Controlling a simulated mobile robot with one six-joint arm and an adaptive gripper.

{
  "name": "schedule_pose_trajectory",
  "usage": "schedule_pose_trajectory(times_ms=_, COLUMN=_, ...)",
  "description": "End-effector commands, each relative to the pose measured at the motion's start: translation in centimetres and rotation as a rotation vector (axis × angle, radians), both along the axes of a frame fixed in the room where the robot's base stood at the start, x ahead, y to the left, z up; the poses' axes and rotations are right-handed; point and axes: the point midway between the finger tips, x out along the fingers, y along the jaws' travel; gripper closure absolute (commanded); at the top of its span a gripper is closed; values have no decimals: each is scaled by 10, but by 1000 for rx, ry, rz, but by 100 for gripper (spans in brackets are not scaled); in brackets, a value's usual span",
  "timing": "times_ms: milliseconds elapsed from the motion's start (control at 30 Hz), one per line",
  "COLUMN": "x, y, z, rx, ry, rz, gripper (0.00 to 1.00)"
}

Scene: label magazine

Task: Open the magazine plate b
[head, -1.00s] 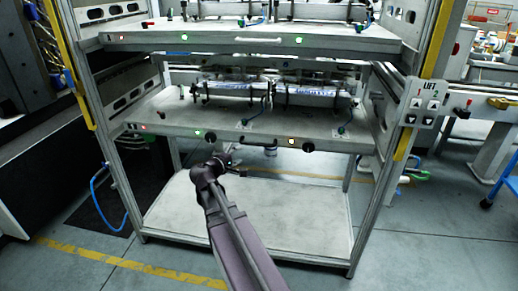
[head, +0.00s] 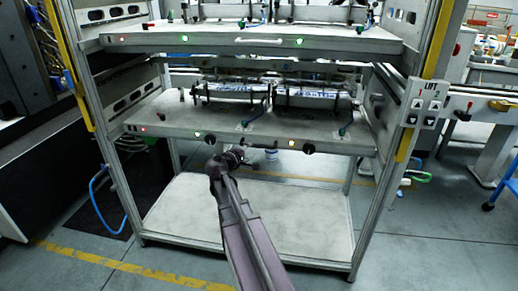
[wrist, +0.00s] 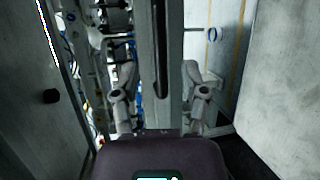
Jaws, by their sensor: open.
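Two pull-out plates sit one above the other in a metal rack; no letter on them is readable. The upper plate (head: 340,48) has a pale bar handle (head: 258,41) on its front edge. The lower plate (head: 180,118) has dark round ends (head: 308,148) on its front edge. My gripper (head: 238,154) is just below and before the lower plate's front, partly hidden by my arm. In the wrist view my gripper (wrist: 160,94) is open and empty-looking, with a grey edge and a dark bar (wrist: 131,65) lying beyond and between the fingers. Contact cannot be told.
A pale bottom shelf (head: 290,222) lies below, clear. Rack posts (head: 362,225) stand at the sides. Clamped metal units (head: 232,90) sit on the lower plate. A LIFT button panel (head: 424,103) is at right. Grey floor in front is free.

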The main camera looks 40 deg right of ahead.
Motion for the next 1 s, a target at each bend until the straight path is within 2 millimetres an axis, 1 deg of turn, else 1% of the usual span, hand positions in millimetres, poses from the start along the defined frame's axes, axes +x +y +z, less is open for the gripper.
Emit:
schedule_pose_trajectory(times_ms=33, x=4, y=-9, z=-3, rx=0, ry=0, rz=-1, gripper=43)
schedule_pose_trajectory(times_ms=100, x=7, y=-20, z=-5, rx=0, ry=0, rz=-1, gripper=43)
schedule_pose_trajectory(times_ms=300, x=15, y=-45, z=-10, rx=0, ry=1, rz=-1, gripper=43)
schedule_pose_trajectory(times_ms=400, x=18, y=-54, z=-11, rx=0, ry=1, rz=-1, gripper=43)
schedule_pose_trajectory(times_ms=600, x=20, y=-63, z=-13, rx=-1, ry=0, rz=0, gripper=43)
schedule_pose_trajectory(times_ms=900, x=20, y=-64, z=-13, rx=0, ry=1, rz=0, gripper=43)
schedule_pose_trajectory(times_ms=933, x=20, y=-64, z=-13, rx=0, ry=1, rz=0, gripper=46)
schedule_pose_trajectory(times_ms=967, x=20, y=-64, z=-13, rx=0, ry=1, rz=0, gripper=55)
schedule_pose_trajectory(times_ms=1000, x=19, y=-64, z=-13, rx=0, ry=1, rz=0, gripper=67)
